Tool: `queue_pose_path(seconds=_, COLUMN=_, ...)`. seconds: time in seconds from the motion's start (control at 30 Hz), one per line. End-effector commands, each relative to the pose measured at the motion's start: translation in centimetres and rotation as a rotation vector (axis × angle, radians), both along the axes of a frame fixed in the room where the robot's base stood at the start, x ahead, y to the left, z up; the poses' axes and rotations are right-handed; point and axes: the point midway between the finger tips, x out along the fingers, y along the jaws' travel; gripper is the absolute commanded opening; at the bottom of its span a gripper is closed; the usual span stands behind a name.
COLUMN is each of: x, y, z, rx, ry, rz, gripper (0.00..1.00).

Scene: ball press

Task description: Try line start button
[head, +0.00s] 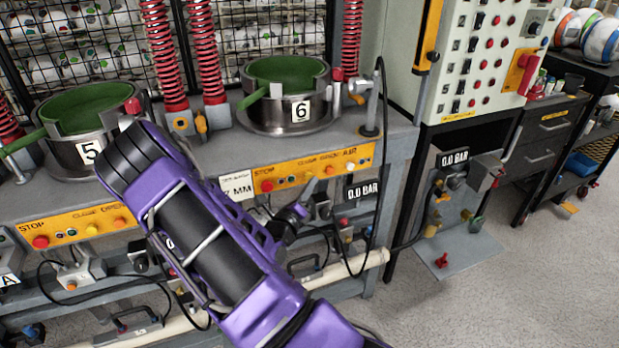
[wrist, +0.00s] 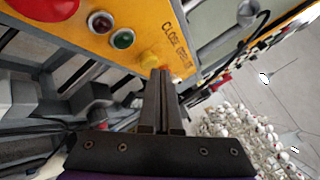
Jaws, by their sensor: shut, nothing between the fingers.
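My gripper (head: 311,184) is in front of the yellow button panel (head: 352,157) below station 6. In the wrist view my fingers (wrist: 161,73) are shut with nothing between them, and their tips are close to a round yellow button (wrist: 151,60) on that panel. I cannot tell whether they touch it. A green button (wrist: 122,40), a small dark red button (wrist: 100,22) and a large red button (wrist: 45,5) sit in a row to its left. "CLOSE OPEN" is printed beside the yellow button. I can read no line start label in either view.
A second panel (head: 72,231) with a red STOP button is at the left below station 5. A hanging black cable (head: 385,110) and a "0.0 BAR" display (head: 362,190) are near my gripper. A control cabinet (head: 478,60) with several red buttons stands at the right.

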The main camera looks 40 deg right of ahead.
Motion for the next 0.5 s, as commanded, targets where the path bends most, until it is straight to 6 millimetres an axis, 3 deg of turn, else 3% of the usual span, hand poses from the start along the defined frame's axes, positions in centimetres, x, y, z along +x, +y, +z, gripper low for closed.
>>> queue_pose_path(seconds=0.5, x=0.5, y=-0.12, z=0.03, rx=-0.001, ry=0.0, rz=0.001, gripper=0.0)
